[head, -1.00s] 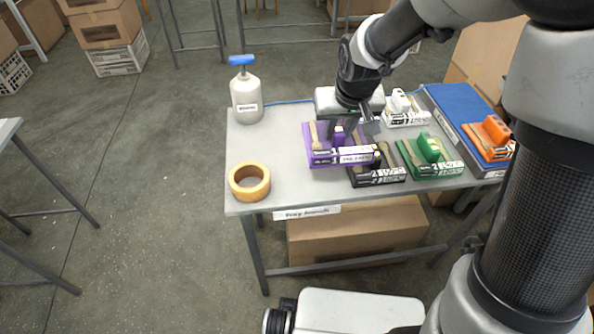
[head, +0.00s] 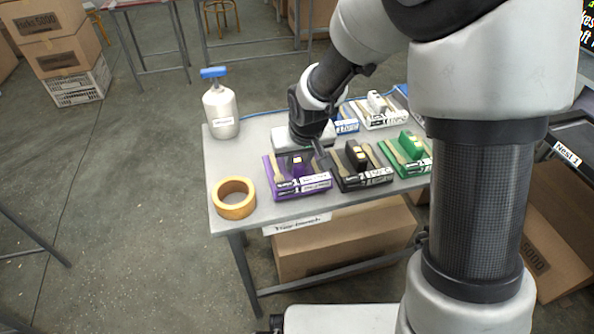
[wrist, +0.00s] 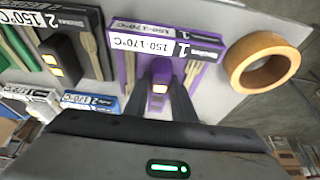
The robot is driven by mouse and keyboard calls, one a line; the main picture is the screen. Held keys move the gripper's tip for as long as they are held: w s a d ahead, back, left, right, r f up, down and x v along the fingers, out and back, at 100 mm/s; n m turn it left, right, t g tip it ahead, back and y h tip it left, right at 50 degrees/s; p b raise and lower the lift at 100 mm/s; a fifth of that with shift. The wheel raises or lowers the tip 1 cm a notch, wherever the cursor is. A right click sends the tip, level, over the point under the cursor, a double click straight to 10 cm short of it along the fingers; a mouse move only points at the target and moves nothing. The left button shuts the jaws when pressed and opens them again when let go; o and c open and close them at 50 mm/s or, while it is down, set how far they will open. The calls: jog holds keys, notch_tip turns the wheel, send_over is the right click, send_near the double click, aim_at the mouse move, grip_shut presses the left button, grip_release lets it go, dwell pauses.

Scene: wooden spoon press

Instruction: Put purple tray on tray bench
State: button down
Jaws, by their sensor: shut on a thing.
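The purple tray (head: 297,187) carries wooden spoons and a dark purple block, with a label reading 1 on its front edge. It appears to rest flat on the tray bench (head: 245,165), near the front left, beside the black tray. My gripper (head: 298,160) is over it, with its fingers closed on the purple block in the middle. The wrist view shows the purple tray (wrist: 197,72) from above, the block between my two fingers (wrist: 160,82). My fingers hide part of the block.
A yellow tape roll (head: 235,211) lies left of the purple tray. A black tray (head: 362,180) and a green tray (head: 408,163) stand to its right. White (head: 382,120) and blue (head: 346,127) trays are behind. A bottle with a blue top (head: 221,112) stands at the back left.

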aim_at(297, 170)
jog(key=shift+f, duration=1.3)
jog(key=shift+f+b, duration=0.2)
jog(key=shift+b, duration=0.25)
jog(key=c, duration=1.5)
grip_release()
